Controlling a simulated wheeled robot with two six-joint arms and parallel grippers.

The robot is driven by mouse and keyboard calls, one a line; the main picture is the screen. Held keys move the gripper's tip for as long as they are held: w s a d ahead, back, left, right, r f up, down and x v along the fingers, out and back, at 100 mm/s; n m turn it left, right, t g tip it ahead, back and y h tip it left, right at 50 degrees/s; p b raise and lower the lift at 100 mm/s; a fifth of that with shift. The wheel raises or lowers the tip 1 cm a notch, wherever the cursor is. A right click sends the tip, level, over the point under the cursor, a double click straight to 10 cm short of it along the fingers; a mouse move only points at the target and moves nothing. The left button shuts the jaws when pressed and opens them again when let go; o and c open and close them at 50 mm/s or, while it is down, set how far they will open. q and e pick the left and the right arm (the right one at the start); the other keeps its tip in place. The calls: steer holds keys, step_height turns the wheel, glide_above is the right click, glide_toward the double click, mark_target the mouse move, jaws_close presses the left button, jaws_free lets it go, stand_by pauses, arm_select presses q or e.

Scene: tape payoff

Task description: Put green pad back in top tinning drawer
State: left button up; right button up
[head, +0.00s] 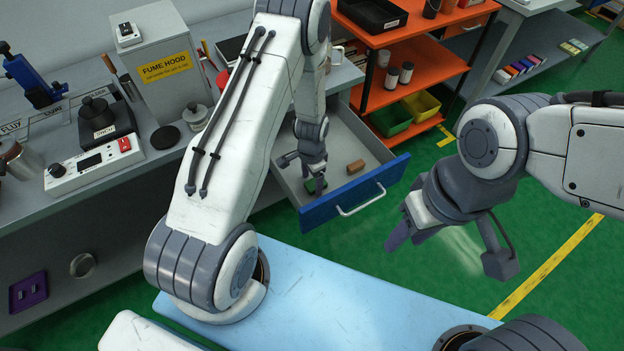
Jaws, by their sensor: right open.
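The top drawer (371,191) with a blue front and a silver handle is pulled out from the grey bench. My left gripper (305,178) reaches down into the drawer's left part. The green pad (317,186) shows as a small dark green patch at its fingertips, low in the drawer. The fingers partly cover the pad, so I cannot tell whether they grip it or whether it rests on the drawer floor. My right gripper (448,250) is open and empty, in front of the drawer to the right, above the green floor.
A brown block (355,166) lies in the drawer to the right of the pad. An orange shelf (425,65) with a green bin (390,120) and a yellow bin (421,104) stands behind the drawer. The bench top holds a fume hood (163,72) and a tinning station (95,165).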

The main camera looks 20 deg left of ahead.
mark_target(312, 182)
arm_select(q)
steer(key=s+d+r, duration=0.1)
steer(key=d+r, duration=0.2)
steer(key=r, duration=0.6)
steer(key=s+d+r, duration=0.1)
steer(key=d+r, duration=0.1)
steer(key=r, duration=0.7)
steer(key=s+d+r, duration=0.3)
steer(key=s+r, duration=0.1)
steer(key=s, duration=0.3)
steer(key=s+d+r, duration=0.3)
steer(key=s+r, duration=0.1)
steer(key=s, duration=0.3)
steer(key=s+d+r+h, duration=0.1)
steer(key=s+d+r, duration=0.2)
steer(key=s, duration=0.4)
steer(key=shift+s+d+r+b, duration=0.15)
steer(key=shift+d+r+b, duration=0.2)
steer(key=shift+r, duration=0.5)
